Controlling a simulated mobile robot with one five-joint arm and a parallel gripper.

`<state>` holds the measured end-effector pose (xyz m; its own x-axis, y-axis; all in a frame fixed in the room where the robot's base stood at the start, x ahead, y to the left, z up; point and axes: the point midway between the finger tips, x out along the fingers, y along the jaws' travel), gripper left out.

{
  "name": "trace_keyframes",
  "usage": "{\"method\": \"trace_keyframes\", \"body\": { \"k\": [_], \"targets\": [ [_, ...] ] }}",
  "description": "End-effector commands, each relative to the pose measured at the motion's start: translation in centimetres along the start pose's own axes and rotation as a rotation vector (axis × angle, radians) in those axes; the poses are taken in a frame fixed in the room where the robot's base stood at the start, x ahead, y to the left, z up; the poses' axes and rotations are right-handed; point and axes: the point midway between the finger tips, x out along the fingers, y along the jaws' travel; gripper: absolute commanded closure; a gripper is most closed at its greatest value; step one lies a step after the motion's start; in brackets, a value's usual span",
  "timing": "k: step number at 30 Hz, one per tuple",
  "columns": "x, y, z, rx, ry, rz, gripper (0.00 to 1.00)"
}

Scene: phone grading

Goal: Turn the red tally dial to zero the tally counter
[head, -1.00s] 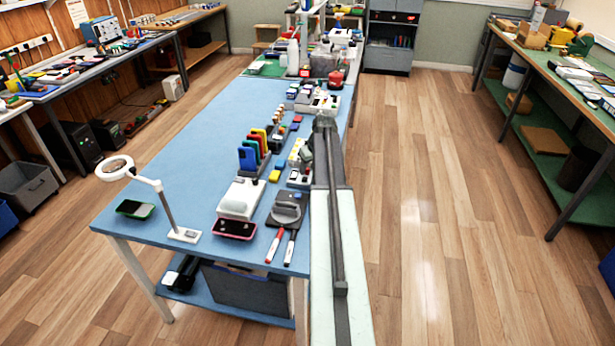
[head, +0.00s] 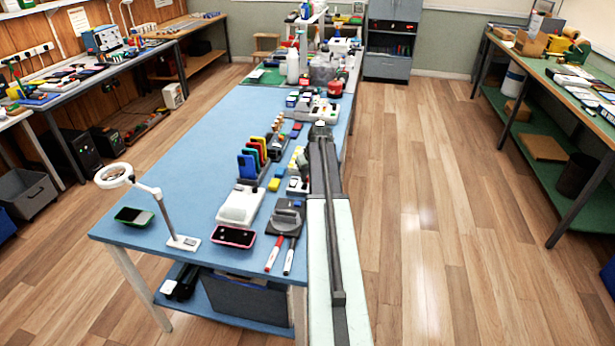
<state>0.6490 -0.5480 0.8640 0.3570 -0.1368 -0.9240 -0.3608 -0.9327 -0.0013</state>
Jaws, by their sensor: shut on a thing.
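My arm (head: 338,230) reaches forward from the bottom of the head view along the right edge of the blue bench (head: 165,215). Its dark far end (head: 320,132) is over the bench's right side. The jaws of my gripper do not show; the arm's far end hides them. I cannot make out the red tally dial or the tally counter. A small pale device (head: 298,185) shows just left of the arm, partly covered by it; I cannot tell what it is.
Left of the arm are a rack of coloured phones (head: 248,165), a white box (head: 240,205), a pink-edged phone (head: 233,237), a dark grey device (head: 286,217) and two pens (head: 274,254). A magnifier lamp (head: 115,175) stands at left.

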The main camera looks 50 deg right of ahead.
Motion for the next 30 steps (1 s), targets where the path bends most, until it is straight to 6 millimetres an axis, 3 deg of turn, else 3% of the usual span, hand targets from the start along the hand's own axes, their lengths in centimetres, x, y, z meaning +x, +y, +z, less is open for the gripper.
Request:
{"method": "trace_keyframes", "body": {
  "k": [30],
  "targets": [
    [0.11,-0.32,-0.35,0.829,0.003,0.350,1.00]
  ]
}}
